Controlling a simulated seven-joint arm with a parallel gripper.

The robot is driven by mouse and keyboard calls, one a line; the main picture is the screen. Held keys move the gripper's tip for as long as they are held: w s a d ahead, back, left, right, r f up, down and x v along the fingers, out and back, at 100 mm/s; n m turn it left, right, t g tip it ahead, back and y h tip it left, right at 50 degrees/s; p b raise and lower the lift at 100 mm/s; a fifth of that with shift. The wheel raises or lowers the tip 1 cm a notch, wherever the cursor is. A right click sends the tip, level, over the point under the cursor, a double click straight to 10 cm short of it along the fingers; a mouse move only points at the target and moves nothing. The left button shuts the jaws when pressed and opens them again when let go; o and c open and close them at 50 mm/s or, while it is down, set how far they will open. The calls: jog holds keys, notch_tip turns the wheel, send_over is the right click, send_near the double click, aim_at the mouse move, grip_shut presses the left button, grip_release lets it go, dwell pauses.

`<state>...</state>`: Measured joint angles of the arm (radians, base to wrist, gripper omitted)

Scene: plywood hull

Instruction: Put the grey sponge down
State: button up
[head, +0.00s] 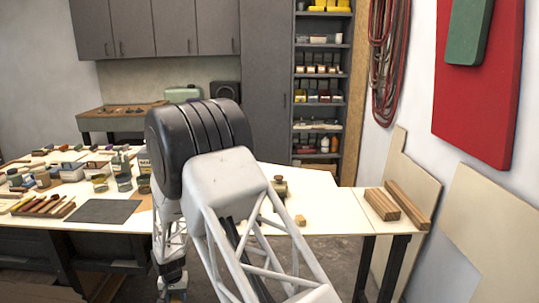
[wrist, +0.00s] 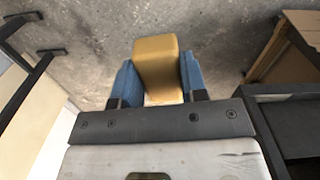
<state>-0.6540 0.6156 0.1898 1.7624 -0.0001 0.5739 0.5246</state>
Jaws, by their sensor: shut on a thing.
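In the wrist view my gripper (wrist: 159,80) has its two blue fingers shut on a yellow-tan block (wrist: 157,58). The block stands out beyond the fingertips, over bare grey floor, and touches no surface that I can see. Its colour is yellowish, not grey, and I cannot tell whether it is a sponge. No grey sponge can be made out in either view. In the head view my arm hangs down in front of the tables, and the held block is not clearly visible there.
A white-topped table (head: 335,212) at the right holds a small tan block (head: 300,220) and wooden bars (head: 382,204). The left table carries a dark grey mat (head: 103,211), a tray of sticks (head: 43,207) and several jars. Bare floor (wrist: 88,50) lies below the gripper, with table legs to the left.

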jog(key=w+d+f, duration=0.3)
jog(key=d+f, duration=0.2)
jog(key=d, duration=1.2)
jog(key=w+d+f+m, duration=0.1)
jog(key=w+d+f, duration=0.2)
jog(key=d, duration=1.4)
jog(key=w+d+f, duration=0.3)
jog(key=d+f, duration=0.3)
jog(key=d, duration=1.2)
jog(key=shift+w+f, duration=0.2)
jog(key=shift+f, duration=0.1)
jog(key=shift+a+r, duration=0.15)
